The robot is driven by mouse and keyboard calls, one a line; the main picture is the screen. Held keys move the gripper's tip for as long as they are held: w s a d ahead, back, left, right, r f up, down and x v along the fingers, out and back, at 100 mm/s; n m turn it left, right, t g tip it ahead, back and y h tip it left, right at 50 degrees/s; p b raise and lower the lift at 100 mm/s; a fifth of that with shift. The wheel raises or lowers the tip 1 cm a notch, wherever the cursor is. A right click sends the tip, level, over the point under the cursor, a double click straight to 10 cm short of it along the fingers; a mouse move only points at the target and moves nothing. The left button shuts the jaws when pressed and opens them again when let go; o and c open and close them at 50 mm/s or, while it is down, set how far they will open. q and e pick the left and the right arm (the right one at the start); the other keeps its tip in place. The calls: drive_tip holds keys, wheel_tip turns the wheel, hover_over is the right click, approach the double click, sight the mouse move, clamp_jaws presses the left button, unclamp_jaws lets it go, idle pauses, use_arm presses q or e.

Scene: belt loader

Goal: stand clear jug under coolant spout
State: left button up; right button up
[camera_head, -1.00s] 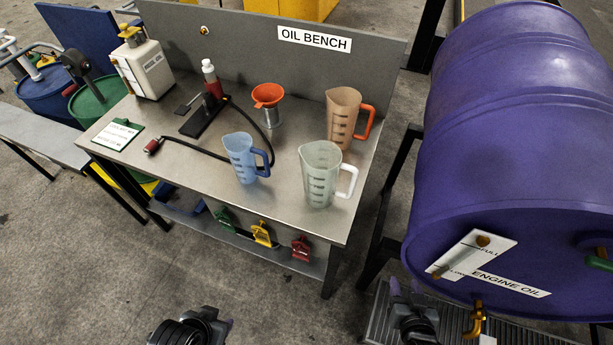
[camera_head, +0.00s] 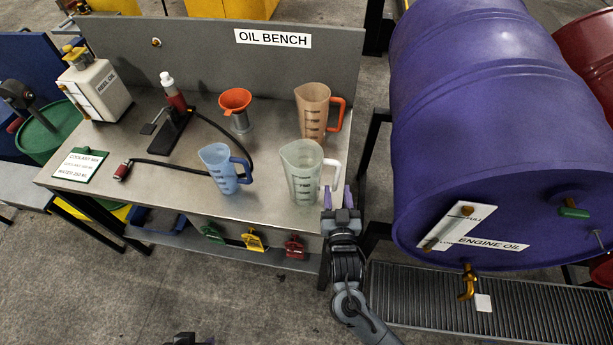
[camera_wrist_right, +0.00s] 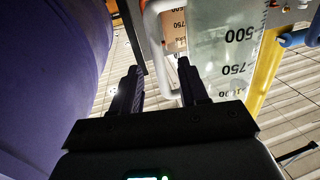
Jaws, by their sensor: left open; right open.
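The clear jug (camera_head: 303,178), pale greenish with a white handle, stands upright at the bench's front right corner. My right gripper (camera_head: 337,197) is open beside the handle, at the jug's right side. In the right wrist view the white handle (camera_wrist_right: 157,55) shows ahead of the open fingers (camera_wrist_right: 158,78), roughly between them, with the marked jug wall (camera_wrist_right: 225,60) to the right. My left gripper (camera_head: 190,340) is only partly in view at the bottom edge, away from the bench. I cannot make out a coolant spout for certain.
A blue jug (camera_head: 222,170) and an amber jug (camera_head: 312,112) with an orange handle stand close by. An orange funnel (camera_head: 235,100), a hose and a coolant card (camera_head: 80,164) are further left.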

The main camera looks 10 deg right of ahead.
sight(337, 181)
drive_tip(key=shift+w+d, duration=0.2)
drive_tip(key=shift+w, duration=0.15)
drive_tip(key=shift+w+d+f+b, duration=0.1)
drive_tip(key=shift+w+d+b, duration=0.1)
drive_tip(key=shift+w, duration=1)
drive_tip(key=shift+w+d+b, duration=0.15)
drive_tip(key=shift+w+d, duration=0.05)
drive_tip(key=shift+w, duration=0.95)
clamp_jaws()
